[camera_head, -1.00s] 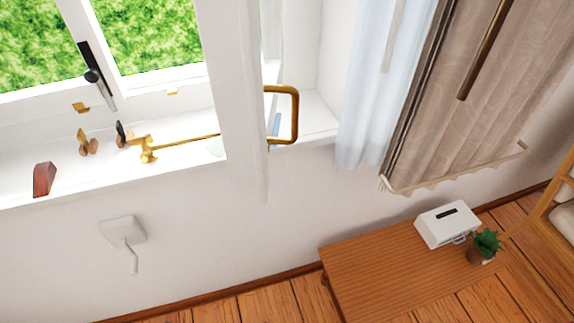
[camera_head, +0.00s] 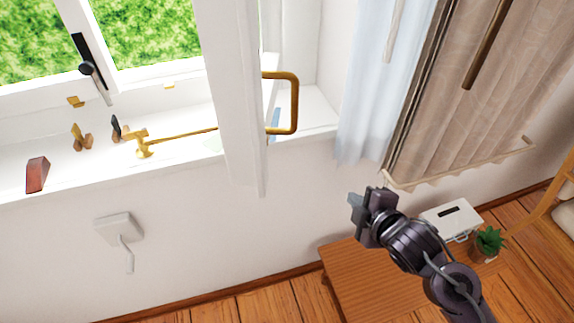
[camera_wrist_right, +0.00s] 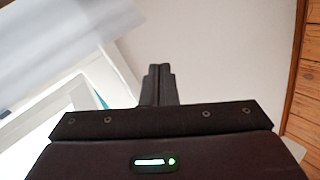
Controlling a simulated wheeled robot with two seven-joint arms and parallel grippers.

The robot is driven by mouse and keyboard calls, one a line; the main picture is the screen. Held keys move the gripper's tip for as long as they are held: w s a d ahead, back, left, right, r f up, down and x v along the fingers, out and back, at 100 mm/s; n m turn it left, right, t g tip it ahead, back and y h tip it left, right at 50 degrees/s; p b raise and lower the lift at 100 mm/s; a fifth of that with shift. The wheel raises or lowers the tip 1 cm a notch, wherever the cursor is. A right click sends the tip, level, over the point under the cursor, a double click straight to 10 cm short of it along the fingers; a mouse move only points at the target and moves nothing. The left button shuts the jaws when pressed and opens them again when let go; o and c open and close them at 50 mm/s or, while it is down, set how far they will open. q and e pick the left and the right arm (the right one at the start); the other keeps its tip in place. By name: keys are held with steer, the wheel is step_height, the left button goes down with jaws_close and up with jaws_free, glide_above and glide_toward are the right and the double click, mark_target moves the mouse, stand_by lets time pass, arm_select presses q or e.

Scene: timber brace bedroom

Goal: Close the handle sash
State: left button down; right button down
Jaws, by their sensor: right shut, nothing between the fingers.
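The handle sash (camera_head: 232,90) is a white window frame swung open into the room, seen nearly edge-on in the head view. A brass loop handle (camera_head: 296,102) sticks out from its right side. A brass stay (camera_head: 180,137) runs along the sill toward the sash. My right gripper (camera_head: 362,200) is below and to the right of the handle, apart from it, in front of the wall under the curtain. Its fingers (camera_wrist_right: 158,84) are together and empty in the right wrist view. My left gripper is not in view.
Small brass and black pieces and a red-brown wedge (camera_head: 37,174) sit on the sill (camera_head: 60,165). A crank box (camera_head: 119,228) is on the wall. Curtains (camera_head: 450,90) hang at right. A wooden table (camera_head: 350,275) holds a white box (camera_head: 452,215) and a plant (camera_head: 489,241).

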steer(key=w+a+r+n+y, duration=0.15)
steer(key=r+n+y, duration=0.3)
steer(key=n, duration=0.55)
steer(key=a+r+n+y, duration=0.3)
steer(key=r+n+y, duration=0.15)
steer(key=n, duration=0.45)
steer(key=s+d+r+n+g+y, duration=0.25)
steer(key=n+g, duration=0.25)
steer(key=n, duration=0.3)
steer(key=s+d+r+n+g+y, duration=0.1)
steer(key=s+r+n+g+y, duration=0.25)
steer(key=n, duration=0.45)
steer(key=w+a+p, duration=0.2)
steer(key=a+p, duration=0.5)
steer(key=a, duration=0.7)
steer(key=shift+a+f+g+h+p, duration=0.15)
steer(key=shift+g+h+p, duration=0.15)
steer(key=shift+g, duration=0.15)
steer(key=shift+w, duration=0.1)
